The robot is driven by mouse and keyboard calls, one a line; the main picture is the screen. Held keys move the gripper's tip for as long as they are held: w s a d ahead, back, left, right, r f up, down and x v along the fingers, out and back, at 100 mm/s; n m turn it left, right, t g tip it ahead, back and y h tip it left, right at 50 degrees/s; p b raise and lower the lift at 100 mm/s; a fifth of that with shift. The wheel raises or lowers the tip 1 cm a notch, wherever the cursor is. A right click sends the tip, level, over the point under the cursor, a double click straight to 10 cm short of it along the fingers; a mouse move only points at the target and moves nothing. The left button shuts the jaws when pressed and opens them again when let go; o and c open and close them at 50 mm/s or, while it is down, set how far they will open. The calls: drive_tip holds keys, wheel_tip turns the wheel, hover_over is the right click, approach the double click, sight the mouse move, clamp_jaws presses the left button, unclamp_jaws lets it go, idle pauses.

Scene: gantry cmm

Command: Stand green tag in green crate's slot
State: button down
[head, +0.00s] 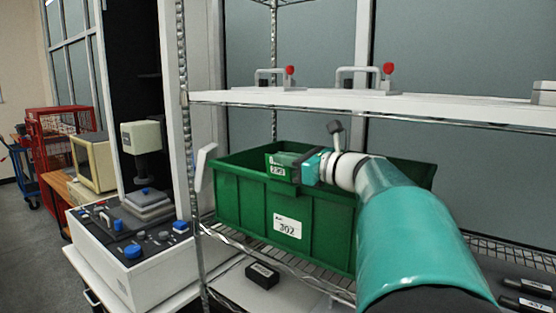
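The green crate (245,212) stands on a wire shelf, with a white label reading 302 on its front. My gripper (296,168) reaches in from the right, above the crate's front rim. A small green tag (271,160) with a white printed label is at my fingertips, and my gripper appears shut on it. The tag is near the crate's upper front edge; I cannot tell whether it touches the crate. The slot cannot be made out, and my arm hides the crate's right part.
A white shelf (450,106) with clamps runs above the crate. A metal rack post (190,190) stands left of it. A small black block (262,274) lies below. A white machine (135,250) with blue knobs is at left. Black labelled items (525,303) lie at lower right.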

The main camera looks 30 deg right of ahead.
sight(290, 185)
drive_tip(key=shift+w+d+f, duration=0.1)
drive_tip(key=shift+w+d, duration=0.05)
drive_tip(key=shift+d, duration=0.35)
drive_tip(key=shift+w+d+f, duration=0.1)
drive_tip(key=shift+w+d, duration=0.05)
drive_tip(key=shift+d, duration=0.3)
drive_tip(key=shift+f, duration=1.2)
